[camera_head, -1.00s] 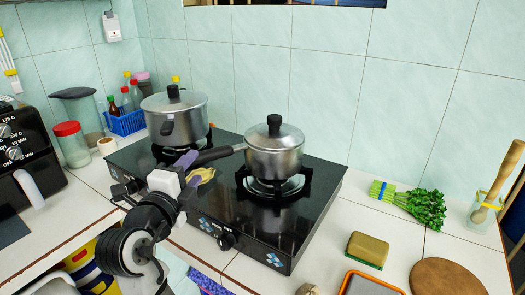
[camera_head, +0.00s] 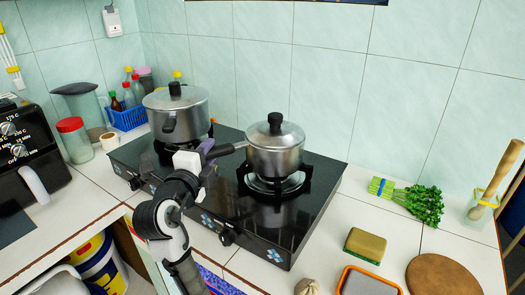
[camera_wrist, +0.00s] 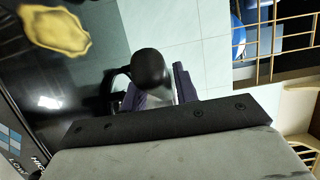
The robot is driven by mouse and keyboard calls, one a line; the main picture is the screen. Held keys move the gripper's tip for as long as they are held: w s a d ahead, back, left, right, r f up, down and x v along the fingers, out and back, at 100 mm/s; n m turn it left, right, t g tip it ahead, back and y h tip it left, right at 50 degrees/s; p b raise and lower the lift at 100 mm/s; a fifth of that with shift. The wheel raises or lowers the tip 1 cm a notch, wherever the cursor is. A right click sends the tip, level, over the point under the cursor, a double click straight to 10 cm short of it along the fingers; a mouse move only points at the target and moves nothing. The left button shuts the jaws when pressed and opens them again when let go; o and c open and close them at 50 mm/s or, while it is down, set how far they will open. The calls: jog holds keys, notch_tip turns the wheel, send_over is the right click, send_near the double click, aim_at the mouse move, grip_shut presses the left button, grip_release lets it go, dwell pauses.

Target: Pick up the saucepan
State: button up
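The saucepan (camera_head: 274,158), silver with a lid and black knob, sits level on the right burner of the black stove. Its dark handle (camera_head: 232,148) points left towards my gripper (camera_head: 212,152). In the wrist view, the handle's rounded black end (camera_wrist: 150,68) lies between the purple fingers of my gripper (camera_wrist: 158,92). A thin light gap shows between the handle and the right finger, so the fingers look open around it. The pan's body is out of the wrist view.
A larger silver pot (camera_head: 176,112) stands on the left burner, close to my gripper. The stove (camera_head: 290,222) has a front edge with knobs below my arm. A sponge (camera_head: 365,246) and green herbs (camera_head: 422,204) lie to the right.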

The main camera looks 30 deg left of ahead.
grip_shut()
jog(key=shift+r, duration=0.15)
notch_tip(320, 180, up, 10)
jog(key=shift+f+b, duration=0.1)
jog(key=shift+b, duration=0.25)
dwell(1.2)
